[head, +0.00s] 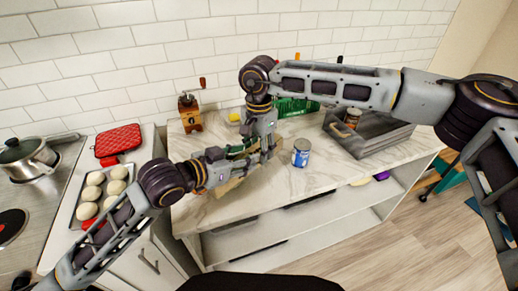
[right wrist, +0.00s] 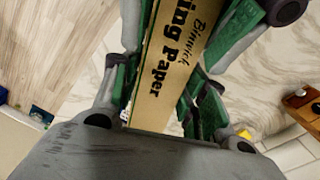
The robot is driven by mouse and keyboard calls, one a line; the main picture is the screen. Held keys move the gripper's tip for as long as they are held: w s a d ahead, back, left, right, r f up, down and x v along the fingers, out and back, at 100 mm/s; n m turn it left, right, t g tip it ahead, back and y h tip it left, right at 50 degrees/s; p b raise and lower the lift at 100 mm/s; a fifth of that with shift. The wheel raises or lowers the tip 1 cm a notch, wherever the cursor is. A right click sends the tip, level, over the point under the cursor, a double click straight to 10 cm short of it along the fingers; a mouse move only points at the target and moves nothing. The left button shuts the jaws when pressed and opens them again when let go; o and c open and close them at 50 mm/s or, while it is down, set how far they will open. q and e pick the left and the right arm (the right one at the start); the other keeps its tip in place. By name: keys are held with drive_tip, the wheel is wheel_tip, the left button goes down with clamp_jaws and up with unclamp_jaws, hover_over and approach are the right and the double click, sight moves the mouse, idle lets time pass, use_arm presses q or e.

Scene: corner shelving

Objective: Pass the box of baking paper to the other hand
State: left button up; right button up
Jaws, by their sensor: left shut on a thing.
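The box of baking paper (right wrist: 172,65) is a long tan carton with dark lettering, large in the right wrist view. In the head view only a small tan part of it (head: 228,186) shows below the grippers, above the counter. My left gripper (head: 238,158) comes in from the left and is shut on the box. My right gripper (head: 262,145) points down from above beside it. In the right wrist view the fingers of my right gripper (right wrist: 160,95) are apart on either side of the box, with a gap at the right finger. Much of the box is hidden.
On the marble counter (head: 225,205) stand a blue can (head: 300,152), a grey crate (head: 375,139) with a jar (head: 352,117), a green rack (head: 297,106) and a wooden grinder (head: 189,112). At left are a tray of buns (head: 92,193), a red mitt (head: 118,140) and a pot (head: 27,157).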

drive_tip(key=c, duration=0.5)
use_arm(q)
drive_tip(key=o, duration=1.3)
drive_tip(key=shift+c, duration=0.2)
use_arm(e)
drive_tip(key=shift+c, duration=0.2)
